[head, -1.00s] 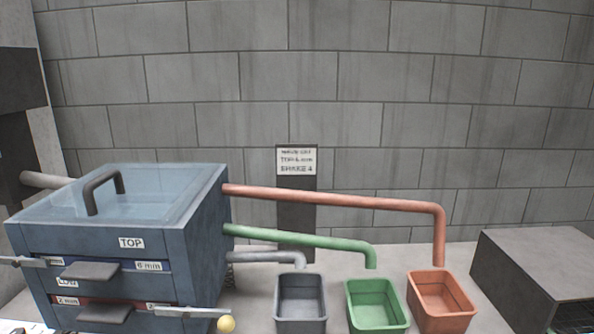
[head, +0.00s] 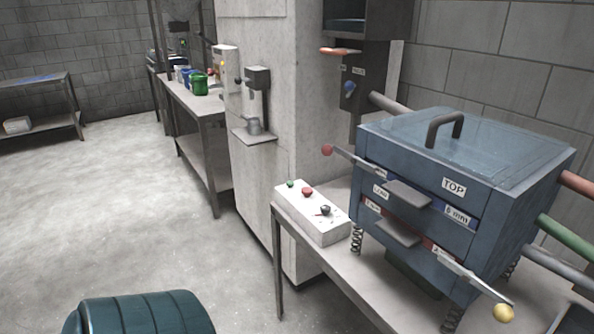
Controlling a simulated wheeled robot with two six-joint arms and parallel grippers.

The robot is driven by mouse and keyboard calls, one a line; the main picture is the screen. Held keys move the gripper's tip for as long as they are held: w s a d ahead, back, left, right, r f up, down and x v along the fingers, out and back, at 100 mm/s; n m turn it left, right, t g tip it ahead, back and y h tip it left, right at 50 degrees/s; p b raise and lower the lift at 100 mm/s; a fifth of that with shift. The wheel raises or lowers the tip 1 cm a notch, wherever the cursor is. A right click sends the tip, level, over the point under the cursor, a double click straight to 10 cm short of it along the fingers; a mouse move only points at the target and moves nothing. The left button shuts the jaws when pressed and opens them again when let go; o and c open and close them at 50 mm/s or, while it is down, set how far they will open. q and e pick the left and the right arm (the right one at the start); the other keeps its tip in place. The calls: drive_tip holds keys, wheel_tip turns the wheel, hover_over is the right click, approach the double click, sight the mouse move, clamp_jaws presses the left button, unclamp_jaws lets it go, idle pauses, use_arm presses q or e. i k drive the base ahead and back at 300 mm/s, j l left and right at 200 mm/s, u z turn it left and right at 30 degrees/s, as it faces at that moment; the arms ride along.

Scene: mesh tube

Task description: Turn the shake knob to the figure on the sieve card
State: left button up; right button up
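A white control box (head: 313,218) stands at the left end of the sieve bench. On its top are a green button (head: 290,184), a red button (head: 307,192) and a dark knob (head: 325,210) with small red marks beside it. The knob's setting is too small to read. A blue knob (head: 349,88) sits on a dark upright panel behind, beside a small label I cannot read. The sieve card is out of view. Neither of my grippers is in view.
The blue sieve machine (head: 480,172) stands on springs on the bench (head: 375,285), with levers sticking out at its front corners. A concrete pillar (head: 262,100) rises behind. A teal ribbed object (head: 145,312) is at the bottom left. The floor (head: 110,210) at left is clear.

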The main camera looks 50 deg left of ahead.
sight(325, 209)
drive_tip(key=u, duration=1.65)
drive_tip(key=i+j+z, duration=0.1)
drive_tip(key=z, duration=0.35)
drive_tip(key=i+j+z, duration=0.15)
drive_tip(key=z, duration=0.35)
drive_tip(key=j+z, duration=0.2)
drive_tip(key=z, duration=0.25)
drive_tip(key=i+j+z, duration=0.1)
drive_tip(key=j+z, duration=0.15)
drive_tip(key=z, duration=0.25)
